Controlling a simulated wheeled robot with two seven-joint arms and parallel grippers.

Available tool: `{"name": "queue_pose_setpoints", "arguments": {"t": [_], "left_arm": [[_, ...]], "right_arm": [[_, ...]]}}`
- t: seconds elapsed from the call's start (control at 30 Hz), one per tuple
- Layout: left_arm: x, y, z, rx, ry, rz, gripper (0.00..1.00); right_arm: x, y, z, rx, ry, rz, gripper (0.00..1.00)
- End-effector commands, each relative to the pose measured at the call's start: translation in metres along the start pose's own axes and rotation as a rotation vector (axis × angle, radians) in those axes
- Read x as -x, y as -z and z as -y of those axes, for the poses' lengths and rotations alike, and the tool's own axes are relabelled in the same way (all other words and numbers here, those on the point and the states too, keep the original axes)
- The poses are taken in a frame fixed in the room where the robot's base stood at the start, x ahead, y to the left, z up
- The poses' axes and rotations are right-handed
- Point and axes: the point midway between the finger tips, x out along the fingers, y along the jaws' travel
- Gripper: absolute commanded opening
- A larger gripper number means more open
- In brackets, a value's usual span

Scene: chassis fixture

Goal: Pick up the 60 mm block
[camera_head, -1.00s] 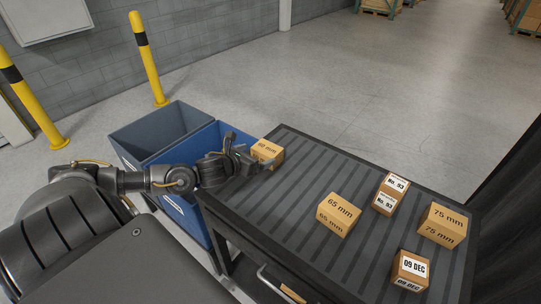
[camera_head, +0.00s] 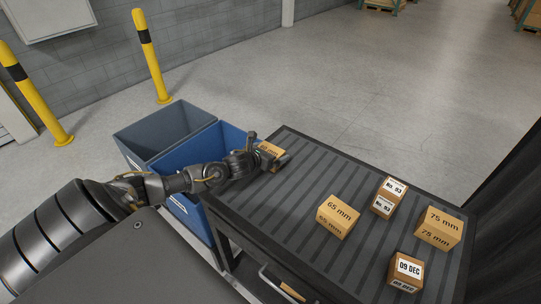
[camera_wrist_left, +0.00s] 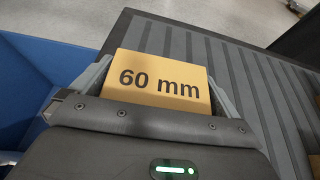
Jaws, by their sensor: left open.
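The 60 mm block (camera_head: 269,149) is a tan cardboard-like cube near the far left corner of the ribbed table. My left gripper (camera_head: 276,158) is at it and hides much of it in the head view. In the left wrist view the block (camera_wrist_left: 160,80) shows its "60 mm" face between the two fingers of the left gripper (camera_wrist_left: 163,84). The jaws are open, with one finger on each side of the block. Whether either finger touches it is hard to tell. My right gripper is not in view.
On the table (camera_head: 262,212) stand a 65 mm block (camera_head: 338,217), a No. 93 block (camera_head: 388,198), a 75 mm block (camera_head: 439,228) and a 09 DEC block (camera_head: 406,271). Blue bin (camera_head: 190,152) and grey-blue bin (camera_head: 150,135) adjoin the table's left side.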

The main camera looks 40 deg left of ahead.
Motion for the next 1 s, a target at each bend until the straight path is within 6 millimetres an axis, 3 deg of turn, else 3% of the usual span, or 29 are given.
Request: {"name": "queue_pose_setpoints", "arguments": {"t": [0.2,0.5,0.83,1.0], "left_arm": [[0.000,0.000,0.000,-0.001,-0.001,0.000,0.99],[0.000,-0.001,-0.001,-0.001,-0.001,0.001,0.62],[0.001,-0.004,-0.001,-0.002,-0.001,0.002,0.62],[0.007,-0.021,-0.001,-0.005,0.000,0.006,0.62]], "right_arm": [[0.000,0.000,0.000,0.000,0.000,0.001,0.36],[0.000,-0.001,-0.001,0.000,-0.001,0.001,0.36],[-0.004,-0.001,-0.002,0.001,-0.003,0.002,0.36],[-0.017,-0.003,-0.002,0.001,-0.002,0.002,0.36]]}}
